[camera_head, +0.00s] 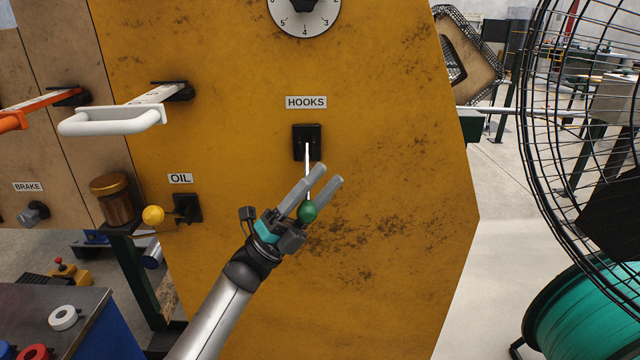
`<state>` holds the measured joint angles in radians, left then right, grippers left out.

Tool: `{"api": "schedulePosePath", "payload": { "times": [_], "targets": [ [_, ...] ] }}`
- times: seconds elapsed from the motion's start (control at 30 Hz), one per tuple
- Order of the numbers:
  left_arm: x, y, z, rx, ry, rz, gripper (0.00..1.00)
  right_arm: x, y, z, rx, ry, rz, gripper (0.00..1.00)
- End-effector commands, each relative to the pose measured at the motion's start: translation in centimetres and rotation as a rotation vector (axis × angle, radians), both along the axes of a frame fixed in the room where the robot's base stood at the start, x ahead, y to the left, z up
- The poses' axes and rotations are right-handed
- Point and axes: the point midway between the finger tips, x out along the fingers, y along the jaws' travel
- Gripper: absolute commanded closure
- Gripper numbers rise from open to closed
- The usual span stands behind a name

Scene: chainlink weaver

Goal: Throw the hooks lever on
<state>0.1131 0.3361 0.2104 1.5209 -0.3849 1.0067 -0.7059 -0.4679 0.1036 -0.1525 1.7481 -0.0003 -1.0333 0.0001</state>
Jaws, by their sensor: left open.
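The hooks lever (307,212) has a green ball knob on a thin white rod. The rod hangs down from a black switch plate (301,143) under the HOOKS label (306,102) on a worn yellow panel (400,215). My left gripper (326,175) comes up from below, its two grey fingers open and pointing up and to the right. The green knob shows between the fingers near their base. I cannot tell whether they touch it. My right gripper is not in view.
Left of the lever are a yellow-knobbed OIL lever (154,215), a white handle (108,122) and an orange handle (14,121). A dial (304,14) sits above. A black wire fan cage (560,130) stands at the right. The panel right of the lever is clear.

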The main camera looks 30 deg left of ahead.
Motion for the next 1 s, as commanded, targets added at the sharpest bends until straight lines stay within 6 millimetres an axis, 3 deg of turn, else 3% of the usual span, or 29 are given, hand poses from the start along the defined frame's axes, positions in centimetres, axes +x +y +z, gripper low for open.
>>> {"api": "schedulePosePath", "payload": {
  "times": [0.27,0.7,1.0],
  "targets": [
    [-0.7,0.8,-1.2,-0.001,0.006,0.003,0.49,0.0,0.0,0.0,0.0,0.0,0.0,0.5],
    [-6.2,5.0,-8.4,0.0,0.005,0.003,0.49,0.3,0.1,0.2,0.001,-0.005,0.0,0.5],
    [-8.2,6.4,-10.8,-0.001,0.0,-0.001,0.49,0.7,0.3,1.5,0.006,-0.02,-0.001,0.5]
  ]
}}
